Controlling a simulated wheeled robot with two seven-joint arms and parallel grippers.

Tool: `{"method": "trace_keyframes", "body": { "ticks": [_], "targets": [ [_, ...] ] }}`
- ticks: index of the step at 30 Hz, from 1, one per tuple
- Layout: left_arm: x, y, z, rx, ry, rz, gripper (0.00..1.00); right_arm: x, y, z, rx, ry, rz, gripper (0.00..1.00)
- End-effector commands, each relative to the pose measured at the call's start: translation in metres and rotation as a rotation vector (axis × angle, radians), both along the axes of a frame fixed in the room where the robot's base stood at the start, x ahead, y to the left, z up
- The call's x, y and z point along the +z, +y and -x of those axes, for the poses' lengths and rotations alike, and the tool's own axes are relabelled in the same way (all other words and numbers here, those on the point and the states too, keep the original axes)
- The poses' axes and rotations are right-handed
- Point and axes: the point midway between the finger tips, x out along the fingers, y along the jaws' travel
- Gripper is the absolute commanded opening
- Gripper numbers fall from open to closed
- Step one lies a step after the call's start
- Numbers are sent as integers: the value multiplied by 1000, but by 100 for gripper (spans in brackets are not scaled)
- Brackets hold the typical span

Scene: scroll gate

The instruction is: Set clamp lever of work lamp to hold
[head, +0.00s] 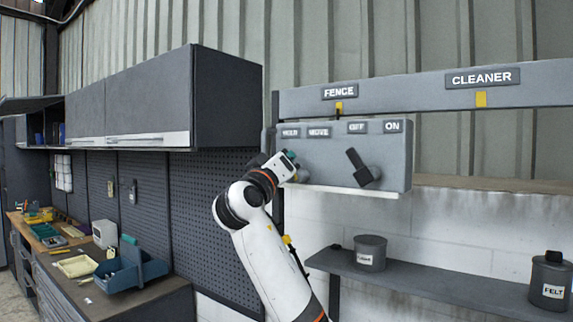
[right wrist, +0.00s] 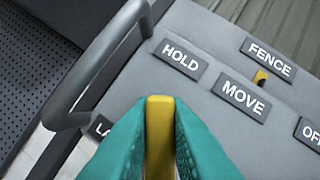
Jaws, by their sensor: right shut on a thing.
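A grey panel (head: 340,130) carries HOLD (head: 290,132) and MOVE (head: 318,132) labels on its left half. My right gripper (head: 289,158) is at the panel's left side, below those labels, and hides the lever in the head view. In the right wrist view, the teal fingers of my right gripper (right wrist: 160,140) are shut on a yellow lever (right wrist: 160,125). The lever's end lies near the HOLD label (right wrist: 180,58), with MOVE (right wrist: 244,100) to the right. The lever's base and exact angle are hidden. My left gripper is out of view.
A dark switch lever (head: 360,166) tilts towards OFF on the panel's right half. A FENCE sign (head: 339,91) and CLEANER sign (head: 482,78) are on the rail above. A grey bar handle (right wrist: 90,75) stands close left of my fingers. A shelf (head: 430,282) with canisters is below.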

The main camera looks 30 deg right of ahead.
Motion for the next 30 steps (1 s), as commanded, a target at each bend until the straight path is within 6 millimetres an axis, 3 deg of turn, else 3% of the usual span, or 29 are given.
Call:
{"method": "trace_keyframes", "body": {
  "ticks": [18,19,22,30],
  "targets": [
    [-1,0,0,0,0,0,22,0,1,-1,0,38,18,0],
    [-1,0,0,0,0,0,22,0,1,-1,0,38,18,19],
    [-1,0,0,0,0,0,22,0,1,-1,1,37,18,36],
    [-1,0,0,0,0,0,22,-1,1,-1,1,38,16,36]
  ]
}}
